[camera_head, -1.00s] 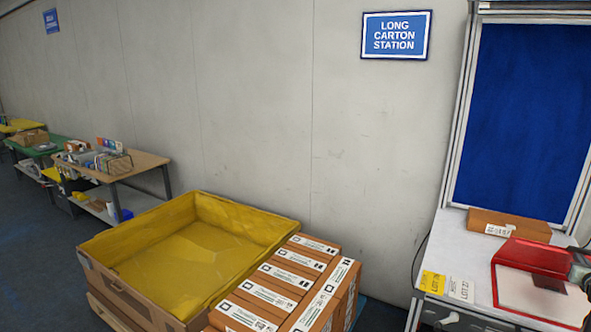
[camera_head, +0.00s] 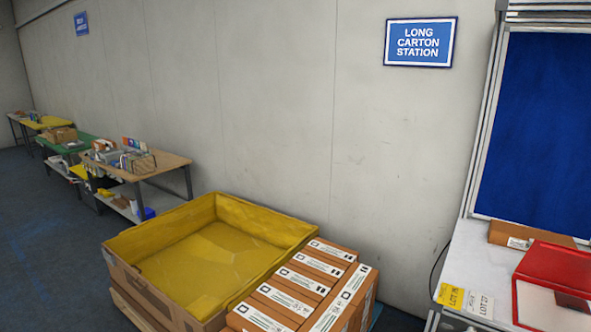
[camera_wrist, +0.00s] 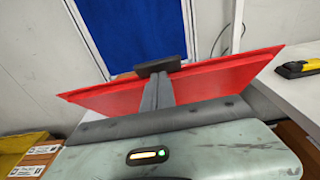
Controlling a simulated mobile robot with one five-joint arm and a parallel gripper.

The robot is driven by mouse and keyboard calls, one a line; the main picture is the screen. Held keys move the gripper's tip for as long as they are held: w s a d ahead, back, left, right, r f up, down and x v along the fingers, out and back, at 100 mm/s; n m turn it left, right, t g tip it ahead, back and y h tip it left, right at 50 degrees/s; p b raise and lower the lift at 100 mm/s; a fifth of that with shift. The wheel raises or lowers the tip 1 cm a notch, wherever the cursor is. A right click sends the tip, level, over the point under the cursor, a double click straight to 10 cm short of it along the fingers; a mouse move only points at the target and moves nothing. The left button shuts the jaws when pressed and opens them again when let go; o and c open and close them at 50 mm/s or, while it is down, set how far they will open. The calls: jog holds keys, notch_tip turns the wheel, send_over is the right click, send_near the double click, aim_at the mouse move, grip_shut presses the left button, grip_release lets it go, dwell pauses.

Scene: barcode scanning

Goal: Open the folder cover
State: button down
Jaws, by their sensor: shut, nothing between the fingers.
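The red folder (camera_head: 556,262) lies on the white bench at the right edge of the head view, partly cut off. A white sheet (camera_head: 545,305) shows in front of its red panel, so the folder looks open. In the wrist view the red folder panel (camera_wrist: 205,88) spreads wide behind my gripper (camera_wrist: 158,70). My gripper is shut and empty, with its dark tips in front of the panel. I cannot tell whether they touch it. My gripper is outside the head view.
A brown carton (camera_head: 520,235) lies behind the folder, below a blue board (camera_head: 545,125). Yellow and white lot labels (camera_head: 452,297) lie on the bench's left edge. A yellow-lined crate (camera_head: 205,265) and a stack of long cartons (camera_head: 300,290) stand left of the bench.

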jog(key=shift+w+d+r+p, duration=0.6)
jog(key=shift+w+d+r, duration=0.1)
jog(key=shift+w, duration=0.25)
jog(key=shift+w+d+r+p, duration=0.6)
jog(key=shift+w+d+r, duration=0.1)
jog(key=shift+w, duration=0.25)
jog(key=w+d+r+p, duration=0.1)
jog(key=w+d, duration=0.2)
jog(key=w, duration=0.2)
jog(key=shift+w+d+r+p, duration=0.15)
jog(key=shift+d+r+p, duration=0.2)
jog(key=shift+r+p, duration=0.05)
jog(key=f+v, duration=0.1)
jog(key=v, duration=0.9)
jog(key=shift+a+f, duration=0.1)
jog(key=shift+a, duration=0.05)
